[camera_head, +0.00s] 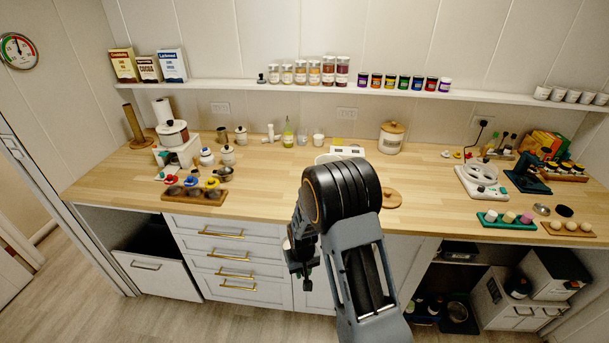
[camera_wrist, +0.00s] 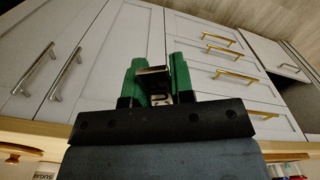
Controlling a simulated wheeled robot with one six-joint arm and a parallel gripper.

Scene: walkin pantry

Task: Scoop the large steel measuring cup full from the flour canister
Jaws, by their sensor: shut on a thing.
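My gripper (camera_head: 301,262) hangs in front of the counter's drawer fronts, below the worktop edge. In the wrist view its green fingers (camera_wrist: 158,62) are shut on a small steel piece (camera_wrist: 154,74), which may be the handle of the measuring cup. The cup's bowl and any contents cannot be made out. A glass canister with a wooden lid (camera_head: 392,137) stands at the back of the counter; its label is too small to read. A round wooden lid (camera_head: 391,198) lies on the worktop just right of my arm. My arm hides the counter behind it.
A white scale (camera_head: 347,151) stands at the back behind my arm, beside a partly hidden white bowl (camera_head: 327,158). A white appliance (camera_head: 481,183) and a green tray (camera_head: 506,220) are at right. The worktop's left-centre is clear.

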